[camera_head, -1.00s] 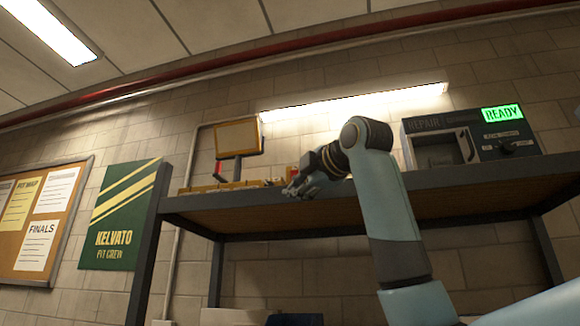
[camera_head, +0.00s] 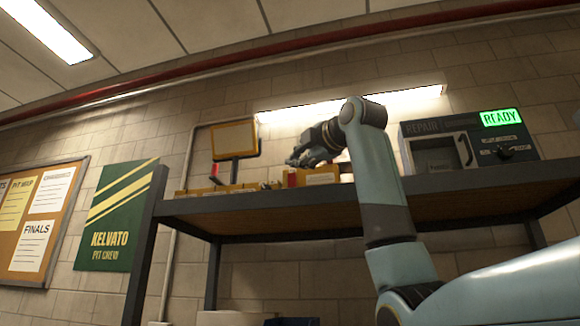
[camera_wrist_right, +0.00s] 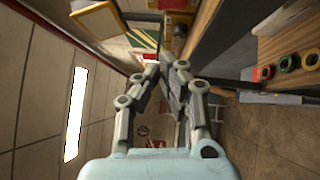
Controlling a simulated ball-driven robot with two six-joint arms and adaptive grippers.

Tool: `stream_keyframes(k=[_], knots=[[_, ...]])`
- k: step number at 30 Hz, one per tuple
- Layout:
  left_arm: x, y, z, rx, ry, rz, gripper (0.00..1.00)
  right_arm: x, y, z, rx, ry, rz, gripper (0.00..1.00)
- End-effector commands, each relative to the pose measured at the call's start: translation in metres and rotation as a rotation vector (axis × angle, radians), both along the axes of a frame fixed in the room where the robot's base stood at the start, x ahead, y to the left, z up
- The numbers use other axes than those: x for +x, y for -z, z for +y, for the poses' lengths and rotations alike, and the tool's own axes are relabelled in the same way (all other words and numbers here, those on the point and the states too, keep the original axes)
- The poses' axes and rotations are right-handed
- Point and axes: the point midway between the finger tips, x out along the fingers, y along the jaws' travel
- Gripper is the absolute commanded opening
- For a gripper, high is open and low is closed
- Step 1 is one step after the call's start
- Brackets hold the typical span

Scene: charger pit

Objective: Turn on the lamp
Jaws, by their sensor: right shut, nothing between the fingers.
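A flat panel in a yellow frame (camera_head: 235,138) stands on a short dark post on the shelf, left of centre in the head view; it looks like the lamp, and its face looks dull. The panel also shows at the top left of the right wrist view (camera_wrist_right: 98,20). A small red part (camera_head: 214,170) shows by the foot of the post; I cannot tell if it is a switch. My right gripper (camera_head: 292,161) is raised above the shelf front, right of the panel and apart from it. Its fingers (camera_wrist_right: 165,69) are shut and empty. My left gripper is not in view.
The shelf (camera_head: 330,198) carries low yellow bins (camera_head: 318,178) below my right gripper. A repair machine (camera_head: 440,152) with a green READY sign stands at the right. A lit strip light (camera_head: 350,104) runs along the wall behind. Coloured rings (camera_wrist_right: 288,61) show in the wrist view.

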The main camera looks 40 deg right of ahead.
Motion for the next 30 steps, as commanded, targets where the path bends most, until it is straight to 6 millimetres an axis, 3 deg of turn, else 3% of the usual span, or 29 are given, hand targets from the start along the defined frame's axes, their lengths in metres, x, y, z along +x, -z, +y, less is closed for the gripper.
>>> stream_keyframes(k=[6, 8, 12, 18, 30], knots=[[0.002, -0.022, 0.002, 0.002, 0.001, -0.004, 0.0, 0.048, -0.008, -0.003, 0.003, -0.002, 0.004, 0.0], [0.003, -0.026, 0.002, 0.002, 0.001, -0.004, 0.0, 0.06, -0.009, -0.003, 0.002, -0.002, 0.003, 0.0], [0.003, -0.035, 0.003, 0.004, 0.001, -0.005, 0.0, 0.072, -0.011, -0.023, 0.0, 0.002, 0.002, 0.0], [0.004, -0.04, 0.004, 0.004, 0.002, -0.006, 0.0, 0.081, -0.012, -0.033, 0.0, 0.0, 0.001, 0.0], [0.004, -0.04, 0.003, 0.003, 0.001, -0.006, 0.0, 0.082, -0.011, -0.035, 0.0, 0.0, 0.001, 0.0]])
